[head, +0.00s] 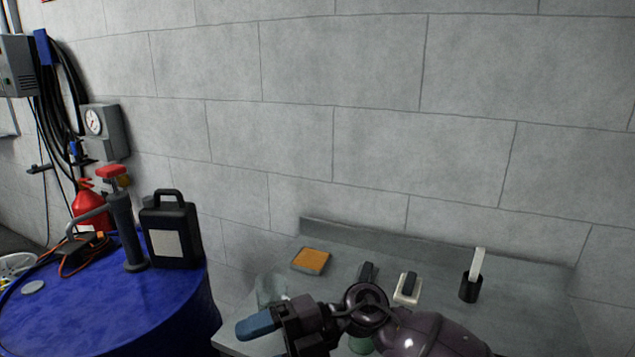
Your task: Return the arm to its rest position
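One arm of mine, dark and purplish, reaches in from the lower right across the front of the grey bench (520,312). I take it to be my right arm. Its gripper (258,325) points left, with a blue fingertip above the bench's front left part. The fingers overlap from this side, so I cannot tell whether they are open or shut. I see nothing clearly held in it. My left gripper is not in view.
On the bench are an orange-topped pad (311,261), a black-and-white block (408,288) and a dark cup with a white-handled tool (471,288). A blue drum (120,325) at left carries a black jug (172,236) and a hand pump (127,232).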

